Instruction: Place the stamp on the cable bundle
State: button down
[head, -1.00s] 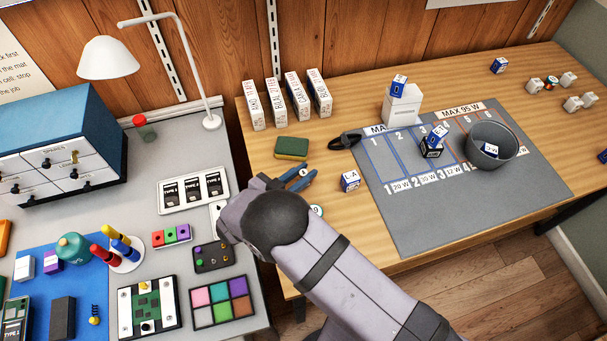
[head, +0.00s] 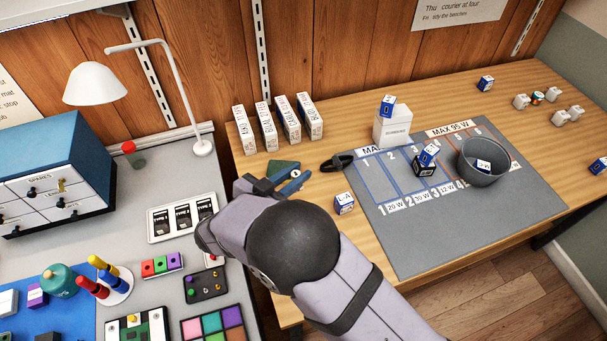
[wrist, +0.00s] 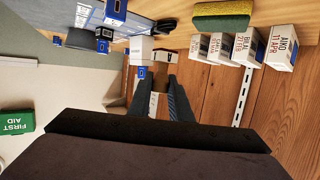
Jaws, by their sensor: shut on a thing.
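My gripper (wrist: 158,88) is shut on a small tan and white thing (wrist: 156,102), which I take for the stamp; the dark fingers stand on both sides of it and hide part of it. I cannot pick out the cable bundle for certain.
Several upright boxes (head: 287,118) and a sponge (head: 283,165) are behind my gripper. The grey mat (head: 420,240) bears a grey bin (head: 482,165) and small blue-white boxes. A white box (head: 392,127) stands behind it. A lamp (head: 97,84) is left. The mat's front is clear.

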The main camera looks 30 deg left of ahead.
jog(key=shift+w+d+f, duration=0.15)
jog(key=shift+w+d, duration=0.15)
jog(key=shift+w, duration=0.05)
jog(key=w+d+r+m+g+h+b, duration=0.1)
jog(key=w+d+r+m+h+b, duration=0.15)
jog(key=w+d, duration=0.5)
jog(key=w+d+r+m+h+b, duration=0.1)
jog(key=w+d+r+b, duration=0.15)
jog(key=w+d, duration=0.5)
jog(key=n+t+y, duration=0.1)
jog(key=n+y, duration=0.5)
jog(key=y, duration=0.1)
send_over(337, 161)
jog(key=f, duration=0.2)
jog(key=shift+f+b, duration=0.35)
jog(key=shift+f, duration=4.35)
jog(key=shift+f, duration=0.1)
jog(key=c, duration=1.6)
grip_release()
